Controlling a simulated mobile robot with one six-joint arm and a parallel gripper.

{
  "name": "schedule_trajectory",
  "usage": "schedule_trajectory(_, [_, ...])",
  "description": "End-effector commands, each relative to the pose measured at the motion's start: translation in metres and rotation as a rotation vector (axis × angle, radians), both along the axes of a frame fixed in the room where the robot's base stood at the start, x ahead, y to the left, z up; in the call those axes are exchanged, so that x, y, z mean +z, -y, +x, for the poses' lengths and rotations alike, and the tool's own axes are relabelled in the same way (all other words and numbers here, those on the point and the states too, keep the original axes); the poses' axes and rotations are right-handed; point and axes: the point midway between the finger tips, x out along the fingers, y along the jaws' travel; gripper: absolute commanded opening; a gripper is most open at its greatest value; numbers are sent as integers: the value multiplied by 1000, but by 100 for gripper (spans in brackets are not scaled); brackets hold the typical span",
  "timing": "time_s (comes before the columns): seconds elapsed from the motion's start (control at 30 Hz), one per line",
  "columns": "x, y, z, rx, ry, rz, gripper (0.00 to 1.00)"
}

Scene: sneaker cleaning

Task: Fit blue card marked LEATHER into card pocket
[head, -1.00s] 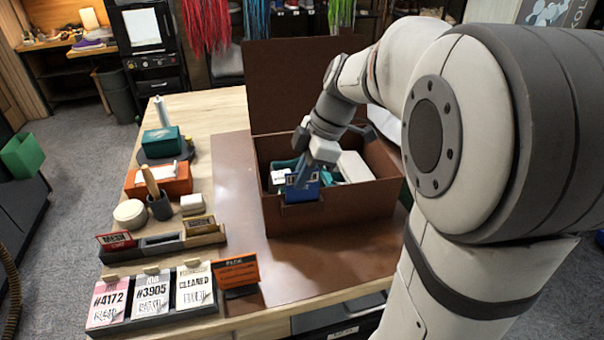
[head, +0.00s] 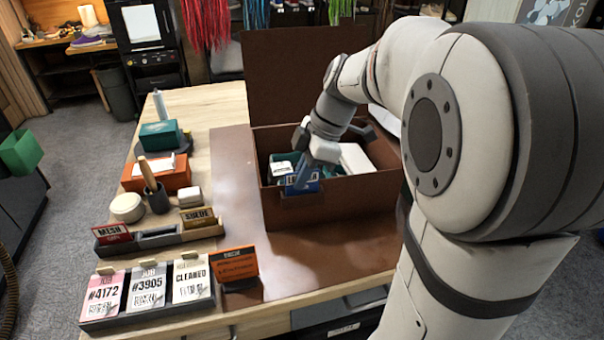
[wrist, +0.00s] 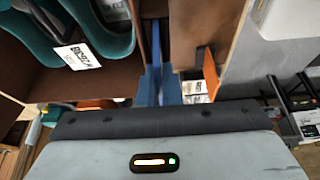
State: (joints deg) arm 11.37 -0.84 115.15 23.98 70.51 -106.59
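The blue card (head: 313,187) is at the top of the front wall of the brown box (head: 340,208), its lettering partly covered by a finger. The card pocket on that wall is mostly hidden behind the card, so how deep the card sits is unclear. My gripper (head: 299,184) points down over the wall, its fingers close together on the card. In the wrist view, the blue fingers (wrist: 157,88) appear in the middle, with the card seen nearly edge-on between them.
Teal shoes (wrist: 100,35) with a white tag lie in the open box. A holder (head: 160,240) to the left carries red MESH and yellow SUEDE cards. Numbered tags (head: 148,288) and an orange sign (head: 236,265) stand in front. The brown mat left of the box is clear.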

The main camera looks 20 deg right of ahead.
Motion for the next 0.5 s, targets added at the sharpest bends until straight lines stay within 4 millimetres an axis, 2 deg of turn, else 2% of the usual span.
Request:
schedule_trajectory(0.1, [-4, 0, 0, 0, 0, 0, 0])
schedule_trajectory(0.13, [-3, 0, 0, 0, 0, 0, 6])
schedule_trajectory(0.4, [-3, 0, 0, 0, 1, 0, 28])
schedule_trajectory(0.5, [-2, 0, 0, 0, 1, 0, 30])
